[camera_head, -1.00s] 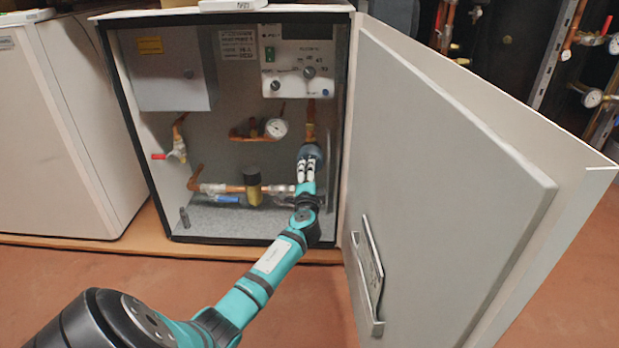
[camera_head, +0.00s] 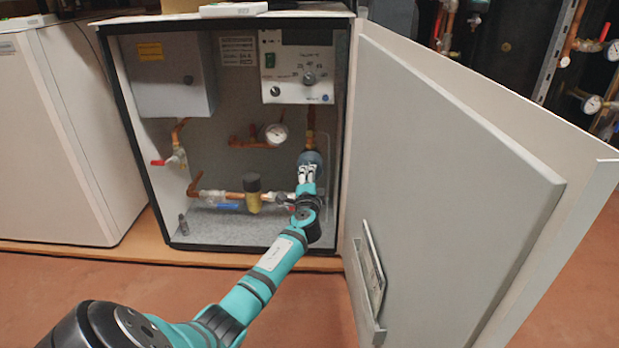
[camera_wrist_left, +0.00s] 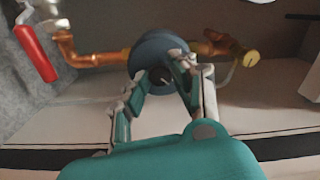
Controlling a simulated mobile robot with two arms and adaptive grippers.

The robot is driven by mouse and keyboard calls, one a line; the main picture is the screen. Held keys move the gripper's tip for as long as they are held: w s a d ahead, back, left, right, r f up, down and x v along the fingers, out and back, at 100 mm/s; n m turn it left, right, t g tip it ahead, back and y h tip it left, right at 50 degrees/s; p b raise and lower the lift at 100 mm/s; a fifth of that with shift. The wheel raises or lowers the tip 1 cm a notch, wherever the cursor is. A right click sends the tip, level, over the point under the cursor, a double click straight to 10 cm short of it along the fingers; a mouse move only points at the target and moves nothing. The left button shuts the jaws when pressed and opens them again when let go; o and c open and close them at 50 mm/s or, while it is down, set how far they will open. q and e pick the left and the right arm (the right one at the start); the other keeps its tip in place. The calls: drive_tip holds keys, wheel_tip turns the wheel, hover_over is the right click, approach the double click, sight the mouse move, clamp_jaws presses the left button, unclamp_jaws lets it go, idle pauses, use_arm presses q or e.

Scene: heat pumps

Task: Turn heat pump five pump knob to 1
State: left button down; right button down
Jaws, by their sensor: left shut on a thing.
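The heat pump cabinet (camera_head: 220,228) stands open in the head view; I cannot read a number on it. A round blue-grey pump (camera_head: 312,159) sits low at its right side on a copper pipe. My left gripper (camera_head: 307,173) reaches into the cabinet to the pump's front. In the left wrist view the pump (camera_wrist_left: 158,48) fills the middle, with a small dark knob (camera_wrist_left: 160,77) at its centre. The left gripper (camera_wrist_left: 163,80) has its fingers on either side of the knob, shut on it. The knob's setting is not readable. My right gripper is not in view.
The open cabinet door (camera_head: 440,190) stands close to the right of my left arm. A brass valve (camera_head: 253,194), a gauge (camera_head: 276,134) and a red-handled valve (camera_head: 174,160) are left of the pump. A control panel (camera_head: 298,72) is above it.

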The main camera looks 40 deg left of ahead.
use_arm(q)
drive_tip(key=shift+f+n, duration=0.1)
drive_tip(key=shift+n, duration=0.2)
drive_tip(key=shift+n+b, duration=0.85)
drive_tip(key=shift+n, duration=7.75)
drive_tip(key=c, duration=1.1)
unclamp_jaws()
